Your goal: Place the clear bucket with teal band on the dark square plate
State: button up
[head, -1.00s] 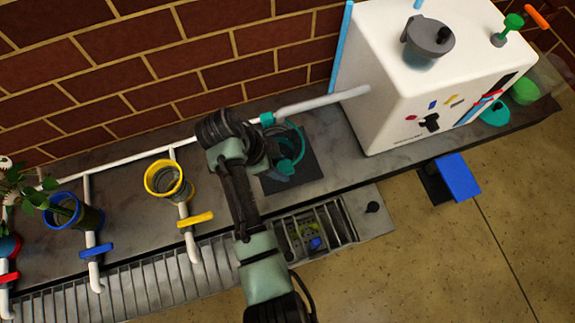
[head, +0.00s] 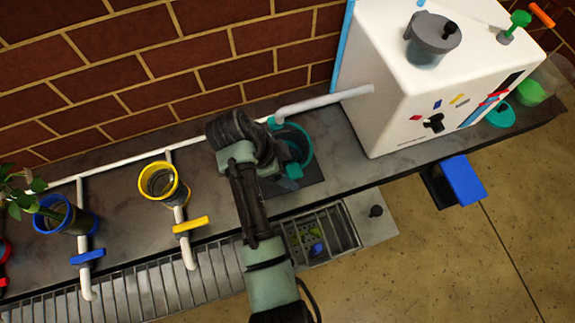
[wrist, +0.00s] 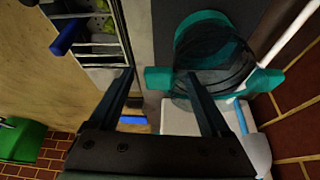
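The clear bucket with the teal band (head: 306,140) stands below the end of the white pipe, partly hidden by my arm in the head view. In the wrist view its teal band (wrist: 208,18) and dark see-through body show, with teal tabs at its sides. The dark square plate (head: 312,192) is at the bucket's base; I cannot tell exactly how the bucket rests on it. My gripper (wrist: 161,80) is open, with a teal tab between its separated fingers in the wrist view. Its right finger overlaps the bucket's body in view; contact is unclear.
Yellow-banded (head: 163,182) and blue-banded (head: 66,215) buckets stand left under pipes. A sunken rack (head: 322,235) is in front. A blue pedal (head: 463,180) sits right.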

jog(key=shift+r, duration=0.1)
jog(key=p+v, duration=0.9)
jog(key=v, duration=0.3)
jog(key=w+a+r+n+t+y, duration=0.2)
jog(key=w+r+n+t, duration=0.3)
jog(key=w+r, duration=0.65)
jog(key=w+d+r+n+t+y, duration=0.15)
jog(key=r+t, duration=0.35)
jog(key=r, duration=0.8)
jog(key=w+r+n+t+y, duration=0.1)
jog(key=w+r+n+t, duration=0.3)
jog(key=r, duration=0.8)
jog(key=s+d+r+n+t, duration=0.1)
jog(key=s+r+t, duration=0.3)
jog(key=r, duration=0.6)
jog(key=s+d+r+n+t, duration=0.2)
jog(key=s+r+t, duration=0.2)
jog(key=s+r, duration=0.4)
jog(key=s+d+r+n+t, duration=0.2)
jog(key=s+r+t, duration=0.2)
jog(key=s+r, duration=0.3)
notch_tip(320, 180, up, 5)
jog(key=shift+f, duration=0.15)
